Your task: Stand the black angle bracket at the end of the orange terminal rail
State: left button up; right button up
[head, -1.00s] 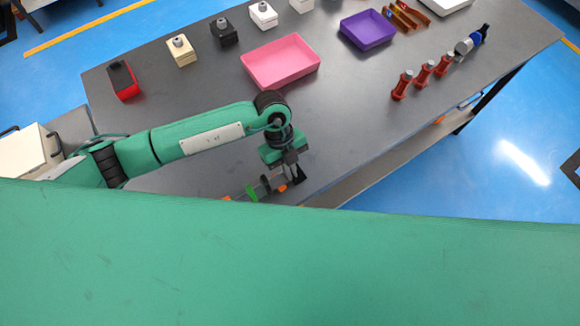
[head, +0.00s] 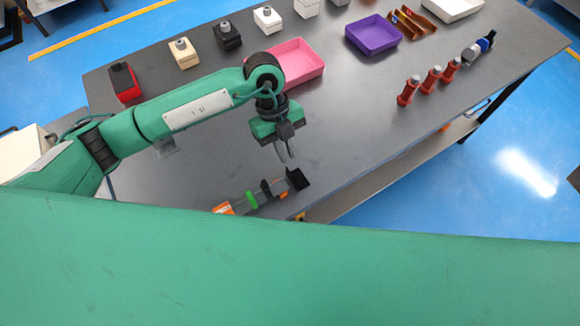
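The black angle bracket (head: 298,179) stands at the right end of the terminal rail, near the table's front edge. The rail's orange part (head: 223,208) shows at its left end. A green piece (head: 251,200) and a dark piece (head: 267,188) sit along the rail between. My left gripper (head: 286,153) is above and behind the bracket, apart from it, with its grey fingers pointing down. The fingers look parted and hold nothing. Whether the bracket touches the rail's end is too small to tell. My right gripper is not in view.
A pink tray (head: 305,75) lies behind my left gripper, partly hidden by my arm. A purple tray (head: 374,48) and several red posts (head: 432,79) stand further right. A red-and-black box (head: 124,82) is at the far left. The table right of the bracket is clear.

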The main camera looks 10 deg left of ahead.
pick_arm(q)
jog(key=v, duration=0.3)
jog(key=shift+a+r+b, duration=0.1)
jog(key=shift+r+b, duration=0.1)
jog(key=shift+b, duration=0.1)
dwell(0.3)
